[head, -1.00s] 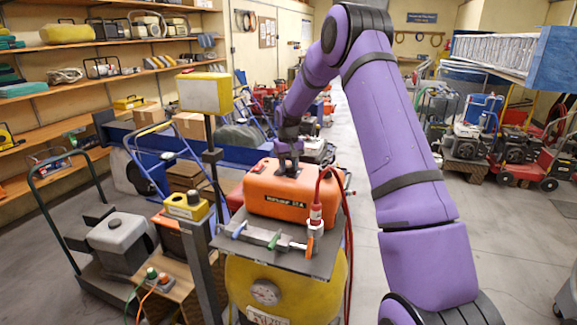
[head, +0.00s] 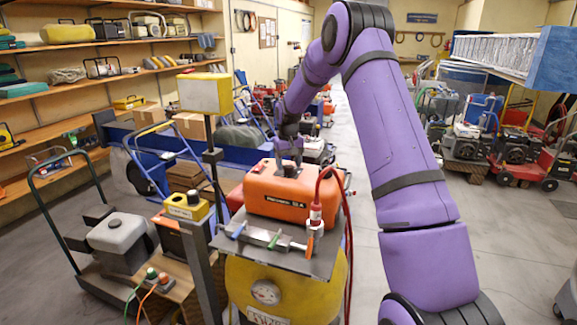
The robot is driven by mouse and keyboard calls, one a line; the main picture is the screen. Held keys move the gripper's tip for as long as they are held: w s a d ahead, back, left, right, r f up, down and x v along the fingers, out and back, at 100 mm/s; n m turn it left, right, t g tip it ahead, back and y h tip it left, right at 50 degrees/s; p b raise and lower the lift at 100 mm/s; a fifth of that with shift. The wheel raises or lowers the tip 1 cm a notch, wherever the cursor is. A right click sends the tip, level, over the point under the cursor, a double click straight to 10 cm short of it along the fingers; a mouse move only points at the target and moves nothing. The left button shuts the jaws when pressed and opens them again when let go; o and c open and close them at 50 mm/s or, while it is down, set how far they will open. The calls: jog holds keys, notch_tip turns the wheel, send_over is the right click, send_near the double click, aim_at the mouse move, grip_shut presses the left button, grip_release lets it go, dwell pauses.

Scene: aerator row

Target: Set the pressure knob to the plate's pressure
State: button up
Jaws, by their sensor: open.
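An orange machine housing (head: 277,192) with a dark label stands on a grey plate top (head: 270,259) over a yellow body (head: 305,283). My gripper (head: 289,162) is at the far top of the orange housing, pointing down, jaws open. Its fingertips are small and dark here, and I cannot tell whether they touch or surround anything. No pressure knob can be made out; the gripper may hide it. A round pale disc (head: 266,292) is on the yellow front. A white plate (head: 267,319) below it is cut off by the picture's edge, and its writing is not legible.
A red hose (head: 320,190) with a red and white fitting rises at the housing's right front. Coloured levers (head: 273,239) sit on the grey top. A post with a yellow box (head: 205,93) stands left. Carts and shelves line the left.

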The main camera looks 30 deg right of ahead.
aim_at(288, 165)
notch_tip(288, 165, up, 10)
dwell(0.4)
dwell(0.4)
jog(key=s+a+r+n+t, duration=0.1)
jog(key=s+a+r, duration=0.5)
jog(key=s+r, duration=0.3)
jog(key=s+a+r+t, duration=0.1)
jog(key=s+a+r, duration=0.55)
jog(key=s, duration=0.35)
jog(key=s+a+f+t, duration=0.1)
jog(key=s+a, duration=0.2)
jog(key=s, duration=1)
jog(key=s+a+n+t, duration=0.1)
jog(key=s+a+t, duration=0.1)
jog(key=s, duration=1.1)
jog(key=shift+a+f, duration=0.35)
jog(key=shift+a, duration=0.15)
